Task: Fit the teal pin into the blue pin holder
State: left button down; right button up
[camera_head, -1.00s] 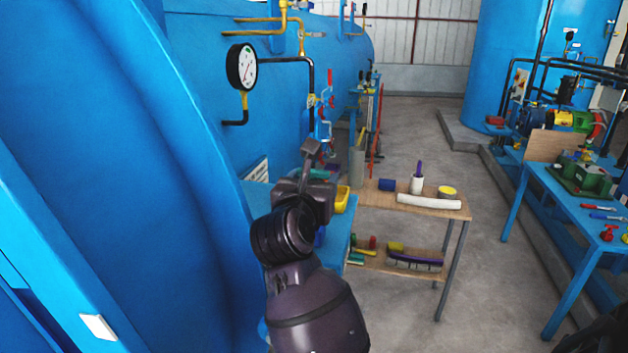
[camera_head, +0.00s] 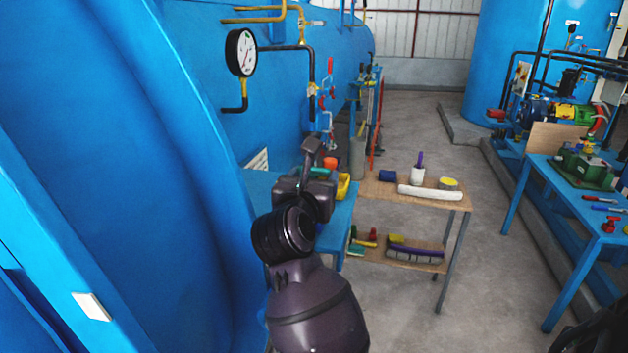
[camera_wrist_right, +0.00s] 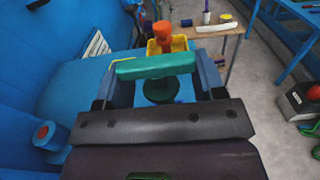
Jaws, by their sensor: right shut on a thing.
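The teal pin (camera_wrist_right: 155,66) has a wide crossbar and a round dark green part below it. My right gripper (camera_wrist_right: 160,78) is shut on it, with a finger at each side. In the head view my right gripper (camera_head: 312,168) is over the blue table, and a little teal (camera_head: 319,172) shows at it. A blue round piece (camera_wrist_right: 46,137) with an orange-red face is at the lower left of the wrist view. I cannot tell whether it is the blue pin holder. My left gripper is not in view.
An orange-red pin (camera_wrist_right: 162,30) stands at a yellow container (camera_wrist_right: 178,43) beyond the teal pin. The blue table (camera_wrist_right: 75,85) has bare room at left. A wooden shelf table (camera_head: 385,190) with brushes stands beyond. The large blue vessel (camera_head: 110,150) borders the left.

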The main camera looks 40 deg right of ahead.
dwell(0.6)
dwell(0.9)
jog(key=shift+f, duration=0.3)
jog(key=shift+f, duration=0.35)
jog(key=shift+f+b, duration=0.8)
jog(key=shift+f+b, duration=0.4)
jog(key=shift+f, duration=0.2)
jog(key=shift+f, duration=0.25)
jog(key=shift+f, duration=0.1)
